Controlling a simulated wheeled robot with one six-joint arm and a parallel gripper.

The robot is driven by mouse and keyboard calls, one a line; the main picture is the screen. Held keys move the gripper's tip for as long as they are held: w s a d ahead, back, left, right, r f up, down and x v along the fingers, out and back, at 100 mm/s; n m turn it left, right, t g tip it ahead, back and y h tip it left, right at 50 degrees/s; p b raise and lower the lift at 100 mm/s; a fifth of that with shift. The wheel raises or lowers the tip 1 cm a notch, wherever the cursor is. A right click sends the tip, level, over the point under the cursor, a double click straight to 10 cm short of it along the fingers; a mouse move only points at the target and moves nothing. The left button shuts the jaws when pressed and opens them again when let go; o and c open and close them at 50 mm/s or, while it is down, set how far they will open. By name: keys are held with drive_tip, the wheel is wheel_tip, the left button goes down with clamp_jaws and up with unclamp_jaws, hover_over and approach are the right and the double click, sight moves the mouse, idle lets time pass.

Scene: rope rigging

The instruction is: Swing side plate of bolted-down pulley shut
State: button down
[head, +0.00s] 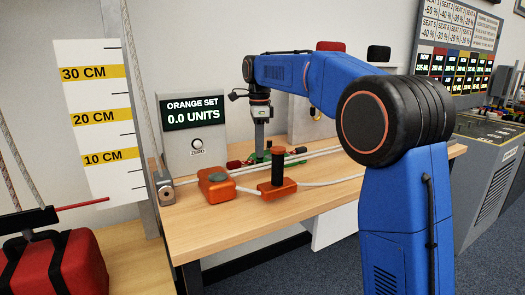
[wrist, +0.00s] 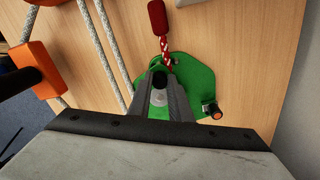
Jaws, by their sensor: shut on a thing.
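The bolted-down pulley has a green plate (wrist: 202,82) lying on the wooden bench in the wrist view, and its green parts (head: 278,162) also show in the head view. A red-and-white cord (wrist: 166,48) with a red end (wrist: 157,17) leads off it. A small dark pin with an orange tip (wrist: 213,111) stands at the plate's right side. My gripper (wrist: 159,70) points down over the pulley and is shut on a part of it.
Pale ropes (wrist: 105,60) run beside the pulley. A display box (head: 194,130) reads 0.0 units. The bench front (head: 235,228) is clear.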

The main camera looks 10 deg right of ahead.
drive_tip(key=w+m, duration=0.2)
drive_tip(key=shift+w+d+m, duration=0.15)
drive_tip(key=shift+w+m, duration=0.05)
drive_tip(key=shift+m, duration=0.1)
drive_tip(key=shift+w+d+m, duration=0.2)
drive_tip(key=shift+w+m, duration=0.35)
drive_tip(key=shift+m, duration=0.05)
drive_tip(key=shift+w+d+m, duration=0.2)
drive_tip(key=shift+w+m, duration=0.3)
drive_tip(key=shift+m, duration=0.1)
drive_tip(key=c, duration=1.6)
unclamp_jaws()
drive_tip(key=shift+r, duration=0.1)
wheel_tip(320, 180, up, 12)
drive_tip(key=shift+f, duration=0.1)
